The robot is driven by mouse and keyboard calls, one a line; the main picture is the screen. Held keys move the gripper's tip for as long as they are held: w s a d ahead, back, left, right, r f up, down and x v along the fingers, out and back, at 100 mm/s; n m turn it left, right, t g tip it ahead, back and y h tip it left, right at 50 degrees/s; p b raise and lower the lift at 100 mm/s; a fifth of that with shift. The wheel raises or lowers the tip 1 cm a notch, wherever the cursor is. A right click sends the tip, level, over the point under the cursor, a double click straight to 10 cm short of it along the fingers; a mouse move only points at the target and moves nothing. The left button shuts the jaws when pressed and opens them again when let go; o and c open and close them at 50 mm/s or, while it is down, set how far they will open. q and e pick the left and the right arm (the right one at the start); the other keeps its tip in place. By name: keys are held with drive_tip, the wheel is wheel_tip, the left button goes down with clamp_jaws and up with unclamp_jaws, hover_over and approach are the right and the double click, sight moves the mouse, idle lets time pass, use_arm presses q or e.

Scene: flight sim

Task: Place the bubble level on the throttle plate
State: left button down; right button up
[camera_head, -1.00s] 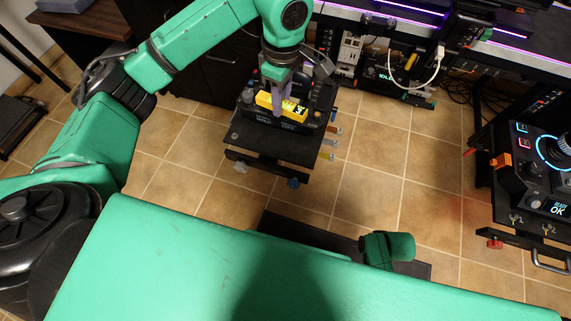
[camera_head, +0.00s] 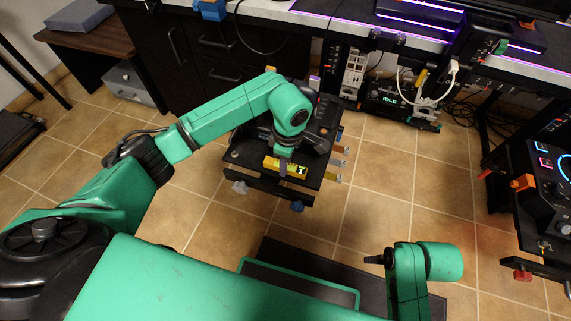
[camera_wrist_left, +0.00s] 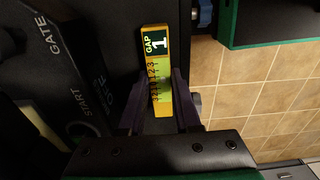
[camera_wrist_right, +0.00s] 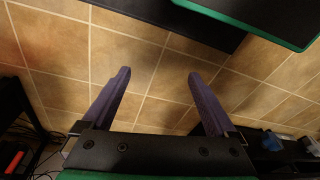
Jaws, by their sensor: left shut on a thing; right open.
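The bubble level is a yellow bar (camera_head: 285,166) with a scale and a dark "GAP 1" label, also seen in the left wrist view (camera_wrist_left: 160,75). My left gripper (camera_head: 285,157) is shut on it. It holds the bar over the near part of a black plate (camera_head: 250,158), which I take for the throttle plate. Whether the bar touches the plate is unclear. A console with GATE, START and OFF lettering (camera_wrist_left: 72,70) stands on the plate beside the bar. My right gripper (camera_wrist_right: 159,75) is open and empty above the floor; it shows small in the head view (camera_head: 376,259).
Small colored tabs (camera_head: 338,163) stick out of the plate stand's right side. A second console (camera_head: 553,165) is at the far right. A desk with drawers (camera_head: 215,45) runs along the back. Open tiled floor (camera_head: 385,190) lies between.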

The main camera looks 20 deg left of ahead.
use_arm(q)
drive_tip(key=shift+f, duration=0.1)
use_arm(e)
drive_tip(key=shift+r, duration=0.15)
use_arm(q)
drive_tip(key=c, duration=0.6)
unclamp_jaws()
use_arm(e)
drive_tip(key=shift+r, duration=0.1)
use_arm(q)
wheel_tip(320, 180, up, 12)
drive_tip(key=p, duration=0.2)
drive_tip(key=shift+d, duration=0.3)
use_arm(e)
wheel_tip(320, 180, down, 6)
drive_tip(key=shift+d, duration=0.35)
